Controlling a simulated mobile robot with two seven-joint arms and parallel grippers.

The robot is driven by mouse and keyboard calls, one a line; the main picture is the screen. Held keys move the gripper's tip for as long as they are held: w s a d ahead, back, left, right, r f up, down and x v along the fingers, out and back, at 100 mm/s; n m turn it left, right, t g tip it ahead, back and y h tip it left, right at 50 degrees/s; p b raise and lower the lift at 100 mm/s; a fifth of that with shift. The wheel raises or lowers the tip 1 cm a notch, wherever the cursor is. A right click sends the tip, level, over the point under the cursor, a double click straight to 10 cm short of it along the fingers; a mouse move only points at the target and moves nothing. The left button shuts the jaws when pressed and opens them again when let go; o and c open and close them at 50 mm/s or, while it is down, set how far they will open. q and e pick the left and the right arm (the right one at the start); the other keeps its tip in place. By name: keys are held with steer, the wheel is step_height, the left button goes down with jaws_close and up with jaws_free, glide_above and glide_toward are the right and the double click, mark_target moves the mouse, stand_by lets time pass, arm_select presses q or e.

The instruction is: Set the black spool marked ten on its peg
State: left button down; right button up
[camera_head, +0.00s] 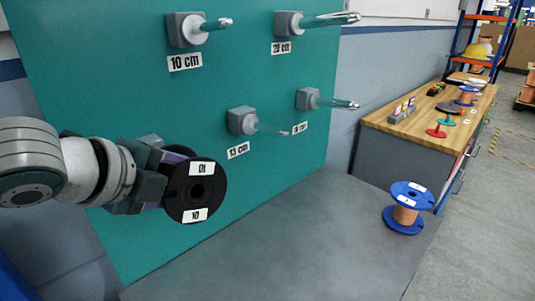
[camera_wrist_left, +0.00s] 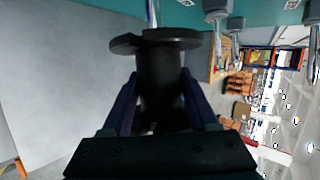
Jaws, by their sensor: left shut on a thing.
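The black spool (camera_head: 207,179) has white labels reading 10 on its round face and a hole in the middle. My left gripper (camera_head: 168,178) is shut on it and holds it in the air, with its face turned toward the right. In the left wrist view the spool (camera_wrist_left: 160,80) sits between the two fingers of the left gripper (camera_wrist_left: 162,110). The green board carries several pegs; the peg labelled 10 cm (camera_head: 213,26) is at the upper left, above and apart from the spool. My right gripper does not show.
Other pegs are labelled 20 cm (camera_head: 320,20), 13 cm (camera_head: 262,127) and one label hard to read (camera_head: 330,102). A blue-flanged copper spool (camera_head: 406,212) stands on the grey table (camera_head: 310,240), otherwise clear. A wooden bench (camera_head: 400,117) with small items stands behind.

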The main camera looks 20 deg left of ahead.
mark_target(165, 174)
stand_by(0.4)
arm_select(q)
steer(key=shift+p, duration=0.35)
steer(key=shift+a, duration=0.1)
steer(key=shift+w+a+f, duration=0.1)
steer(key=shift+w+a, duration=0.2)
steer(key=shift+a, duration=0.35)
steer(key=shift+w+a+f, duration=0.1)
steer(key=shift+w+a, duration=0.2)
steer(key=shift+a, duration=0.3)
stand_by(0.5)
steer(key=shift+a, duration=0.1)
steer(key=shift+w+a+f, duration=0.1)
steer(key=shift+w+a, duration=0.2)
steer(key=shift+a, duration=0.35)
steer(key=shift+w+a+f, duration=0.1)
steer(key=shift+w+a, duration=0.15)
steer(key=shift+a, duration=0.35)
